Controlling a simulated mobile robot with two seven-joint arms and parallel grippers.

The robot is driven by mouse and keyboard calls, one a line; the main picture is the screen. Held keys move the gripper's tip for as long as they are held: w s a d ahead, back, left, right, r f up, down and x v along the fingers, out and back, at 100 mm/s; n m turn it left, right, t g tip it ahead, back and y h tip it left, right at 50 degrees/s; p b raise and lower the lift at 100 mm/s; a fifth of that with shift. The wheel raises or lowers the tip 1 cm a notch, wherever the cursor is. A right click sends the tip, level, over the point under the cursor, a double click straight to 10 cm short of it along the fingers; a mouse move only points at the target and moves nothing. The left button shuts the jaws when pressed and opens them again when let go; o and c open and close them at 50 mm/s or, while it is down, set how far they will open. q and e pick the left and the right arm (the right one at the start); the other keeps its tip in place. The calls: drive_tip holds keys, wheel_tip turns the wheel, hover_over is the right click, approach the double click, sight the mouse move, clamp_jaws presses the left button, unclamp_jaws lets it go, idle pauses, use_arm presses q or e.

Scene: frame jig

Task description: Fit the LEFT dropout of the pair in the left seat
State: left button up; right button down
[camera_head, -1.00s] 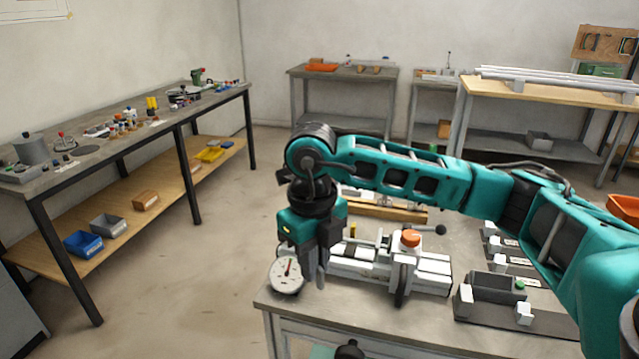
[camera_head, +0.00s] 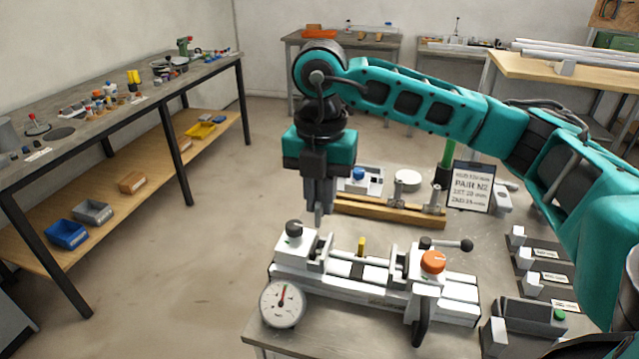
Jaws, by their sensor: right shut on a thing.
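My right gripper (camera_head: 318,212) points down above the left end of the white jig (camera_head: 372,285). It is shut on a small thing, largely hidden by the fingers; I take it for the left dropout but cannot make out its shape. The left seat (camera_head: 312,252) is the upright block at the jig's left end, next to a dark knob (camera_head: 293,229). The fingertips are above and slightly behind this block, apart from it. The block with the orange knob (camera_head: 433,262) is at the jig's right end. My left gripper is not in view.
A round dial gauge (camera_head: 282,303) is at the jig's front left. Behind stands a wooden rack (camera_head: 375,208) with metal pieces, and a PAIR N2 sign (camera_head: 470,187). Grey trays (camera_head: 540,255) lie to the right. A black lever (camera_head: 455,244) sticks out behind the jig's right end.

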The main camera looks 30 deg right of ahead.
drive_tip(key=shift+s+f, duration=0.15)
drive_tip(key=shift+f, duration=0.5)
drive_tip(key=shift+f+b, duration=0.35)
drive_tip(key=shift+f, duration=1.05)
drive_tip(key=shift+f+b, duration=1.15)
drive_tip(key=shift+f, duration=0.5)
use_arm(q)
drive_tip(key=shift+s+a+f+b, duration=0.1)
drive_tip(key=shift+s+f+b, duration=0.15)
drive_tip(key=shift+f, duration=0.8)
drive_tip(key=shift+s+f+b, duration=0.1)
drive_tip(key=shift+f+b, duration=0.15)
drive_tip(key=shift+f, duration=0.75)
use_arm(e)
drive_tip(key=shift+s+a+f, duration=0.1)
drive_tip(key=shift+s+f, duration=0.1)
drive_tip(key=shift+f, duration=0.45)
drive_tip(key=c, duration=1)
unclamp_jaws()
drive_tip(key=shift+w+a+f, duration=0.1)
wheel_tip(320, 180, up, 14)
drive_tip(key=shift+w+f+p, duration=0.15)
drive_tip(key=shift+f+p, duration=0.05)
drive_tip(key=shift+p, duration=0.25)
drive_tip(key=shift+r, duration=0.55)
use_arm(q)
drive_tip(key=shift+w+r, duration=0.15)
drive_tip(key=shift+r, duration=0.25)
